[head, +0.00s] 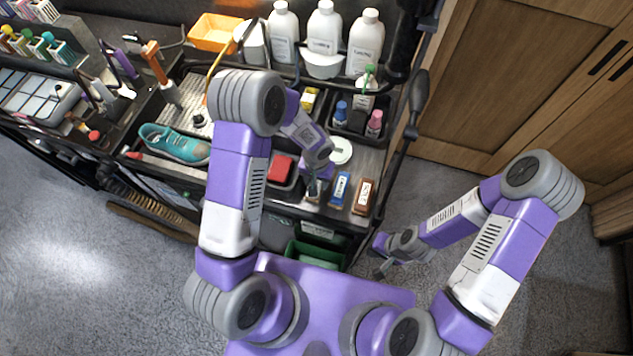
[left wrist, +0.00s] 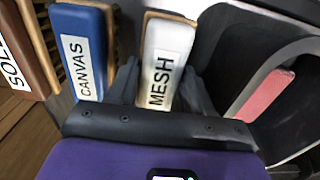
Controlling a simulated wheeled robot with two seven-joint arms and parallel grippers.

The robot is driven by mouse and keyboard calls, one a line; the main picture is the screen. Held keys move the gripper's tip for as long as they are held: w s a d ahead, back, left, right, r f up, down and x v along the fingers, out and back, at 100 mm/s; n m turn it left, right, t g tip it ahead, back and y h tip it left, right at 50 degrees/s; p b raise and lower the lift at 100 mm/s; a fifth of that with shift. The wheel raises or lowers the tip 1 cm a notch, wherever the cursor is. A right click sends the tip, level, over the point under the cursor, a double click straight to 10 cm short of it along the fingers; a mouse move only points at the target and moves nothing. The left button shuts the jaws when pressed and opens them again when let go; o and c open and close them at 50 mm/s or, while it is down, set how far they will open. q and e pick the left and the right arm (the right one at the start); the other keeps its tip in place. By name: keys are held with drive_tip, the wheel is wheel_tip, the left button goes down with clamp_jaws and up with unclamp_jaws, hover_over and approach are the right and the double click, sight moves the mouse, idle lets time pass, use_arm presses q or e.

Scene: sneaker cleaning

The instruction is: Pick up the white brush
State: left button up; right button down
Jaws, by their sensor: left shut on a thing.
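The white brush (left wrist: 168,52), labelled MESH, lies between the two fingers of my left gripper (left wrist: 162,88) in the left wrist view. The fingers are shut on it from both sides. In the head view my left gripper (head: 314,182) is over the front edge of the cart and mostly hides the white brush. The blue brush (left wrist: 82,50), labelled CANVAS, is beside it; in the head view it stands to the right of the gripper. My right gripper (head: 384,266) hangs low, away from the cart, and its finger opening is too small to tell.
A brown brush (head: 362,196) stands right of the blue one. A red block (head: 280,168) sits in a dark tray to the left. Small bottles (head: 374,122) and a teal sneaker (head: 172,143) are on the cart. The floor (head: 420,300) around my right gripper is clear.

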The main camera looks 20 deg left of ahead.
use_arm(q)
wheel_tip(320, 180, up, 10)
idle(0.6)
